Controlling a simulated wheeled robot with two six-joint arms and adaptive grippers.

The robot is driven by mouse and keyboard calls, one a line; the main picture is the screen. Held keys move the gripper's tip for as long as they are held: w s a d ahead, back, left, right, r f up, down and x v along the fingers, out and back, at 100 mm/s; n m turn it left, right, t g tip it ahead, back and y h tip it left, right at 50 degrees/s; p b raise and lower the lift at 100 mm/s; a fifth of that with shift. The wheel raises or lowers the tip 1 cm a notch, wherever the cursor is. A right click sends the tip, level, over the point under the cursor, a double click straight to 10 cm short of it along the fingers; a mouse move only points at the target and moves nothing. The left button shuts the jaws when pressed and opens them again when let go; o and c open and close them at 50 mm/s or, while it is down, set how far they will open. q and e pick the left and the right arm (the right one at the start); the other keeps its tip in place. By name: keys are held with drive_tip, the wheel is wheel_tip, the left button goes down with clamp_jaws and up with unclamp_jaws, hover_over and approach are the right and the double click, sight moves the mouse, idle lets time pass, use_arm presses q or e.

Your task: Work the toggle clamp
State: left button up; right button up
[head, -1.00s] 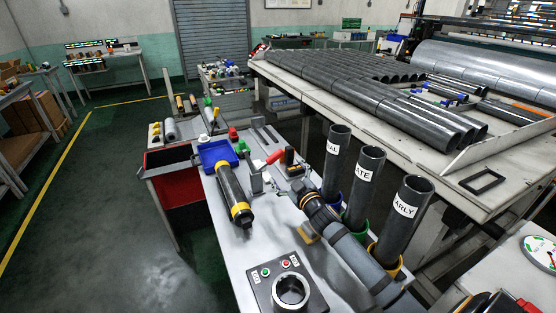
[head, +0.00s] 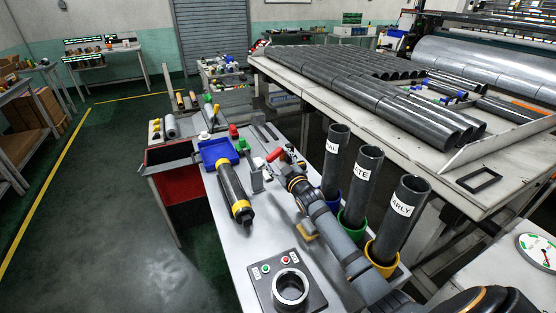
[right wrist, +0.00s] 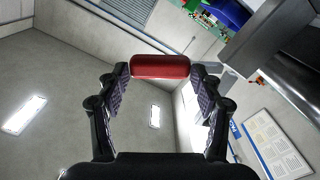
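The toggle clamp's red handle (head: 275,155) shows on the grey bench, just beyond my right gripper (head: 280,162). In the right wrist view the red handle (right wrist: 160,66) lies across the gap between the fingertips of my right gripper (right wrist: 160,75). The fingers are spread apart; I cannot tell whether they touch the handle's ends. A grey metal upright (head: 257,178) stands beside the clamp. The clamp's base is mostly hidden by my gripper. My left gripper is not in view.
A dark tube with yellow bands (head: 234,192) lies left of the clamp, near a blue tray (head: 218,153). Several labelled tubes (head: 357,190) stand upright in coloured cups right of my arm. A button box with a ring (head: 287,289) sits at the front.

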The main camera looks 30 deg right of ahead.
drive_tip(key=shift+r, duration=0.1)
drive_tip(key=c, duration=0.8)
drive_tip(key=shift+r, duration=0.1)
drive_tip(key=a+r+n+p, duration=0.3)
drive_tip(key=a+n+p, duration=0.3)
drive_tip(key=n, duration=0.5)
drive_tip(key=shift+w+r+n+p, duration=0.3)
drive_tip(key=shift+n+p, duration=0.1)
drive_tip(key=shift+p, duration=0.5)
drive_tip(key=shift+a, duration=0.1)
